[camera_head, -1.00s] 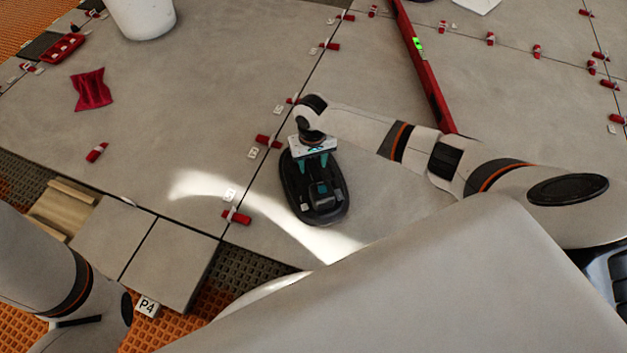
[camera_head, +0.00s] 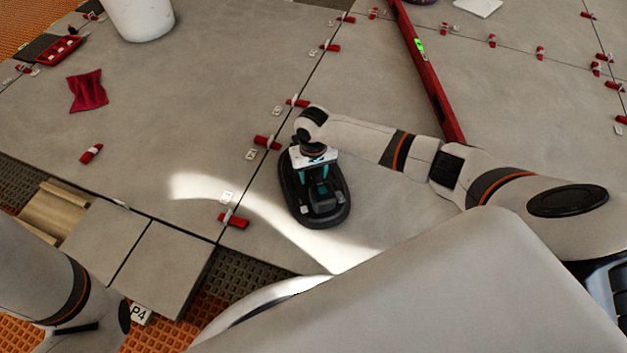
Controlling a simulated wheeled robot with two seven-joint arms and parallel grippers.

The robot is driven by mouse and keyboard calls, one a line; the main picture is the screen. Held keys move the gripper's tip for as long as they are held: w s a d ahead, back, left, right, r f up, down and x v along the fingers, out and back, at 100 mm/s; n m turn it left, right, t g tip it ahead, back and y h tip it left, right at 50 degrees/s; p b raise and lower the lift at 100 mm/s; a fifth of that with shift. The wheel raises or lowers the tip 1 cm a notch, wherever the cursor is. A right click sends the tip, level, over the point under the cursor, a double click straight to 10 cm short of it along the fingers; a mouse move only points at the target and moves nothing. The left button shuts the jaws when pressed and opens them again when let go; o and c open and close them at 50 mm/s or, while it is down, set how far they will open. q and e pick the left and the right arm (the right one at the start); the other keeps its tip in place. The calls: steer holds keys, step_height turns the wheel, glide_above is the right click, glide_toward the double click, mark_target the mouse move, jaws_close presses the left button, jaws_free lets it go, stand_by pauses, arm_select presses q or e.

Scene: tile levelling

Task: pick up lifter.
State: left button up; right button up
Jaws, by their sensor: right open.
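The lifter (camera_head: 331,211), a black oval tool with a raised middle part, lies flat on a grey tile right of a tile joint. My right gripper (camera_head: 318,182) points down over the middle of the lifter, its teal fingers apart around or just above the raised part. The fingertips are partly hidden against the dark tool, so I cannot tell whether they touch it. My left arm (camera_head: 60,270) comes in at the lower left; its gripper is not visible.
A red level (camera_head: 425,75) lies on the tiles behind my right arm. Red clips (camera_head: 234,219) line the joints. A white bucket (camera_head: 140,18), a red cloth (camera_head: 88,91) and a red tray (camera_head: 59,50) are at the upper left. Small loose tiles (camera_head: 158,268) lie at the lower left.

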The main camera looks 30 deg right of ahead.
steer(key=shift+f, duration=0.2)
stand_by(0.4)
steer(key=shift+c, duration=0.6)
steer(key=c, duration=0.9)
steer(key=shift+r, duration=0.1)
jaws_close()
